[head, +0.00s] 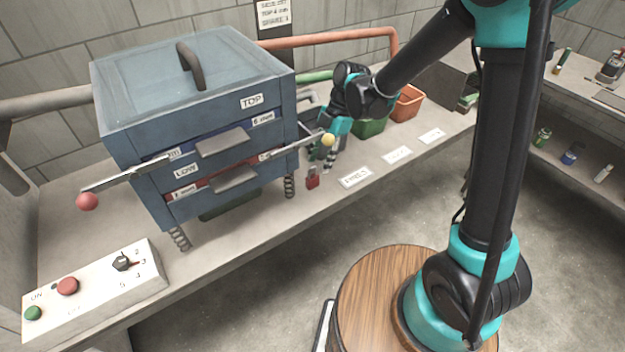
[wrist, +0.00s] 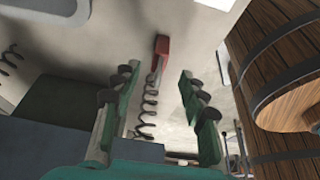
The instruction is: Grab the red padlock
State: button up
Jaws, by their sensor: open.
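The small red padlock (head: 313,182) is on the bench, just right of the cabinet's front spring leg in the head view. In the wrist view its red body (wrist: 161,46) shows beyond my fingertips, between them from this angle, with a grey part below it. My gripper (head: 323,160) is above and close to the padlock, pointing down. In the wrist view my gripper's two green fingers (wrist: 159,72) are spread apart with nothing held between them. I cannot tell the exact gap from the fingertips to the padlock.
A blue drawer cabinet (head: 190,92) on spring legs stands left of my gripper. A lever with a yellow knob (head: 328,140) reaches close to my gripper. A green bin (head: 370,128) and an orange bin (head: 407,104) stand behind right. White labels (head: 355,177) line the bench front.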

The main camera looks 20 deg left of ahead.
aim_at(312, 176)
jog(key=shift+a+x, duration=0.2)
jog(key=shift+x, duration=2.75)
jog(key=shift+s+r, duration=0.1)
jog(key=shift+s, duration=0.05)
grip_shut()
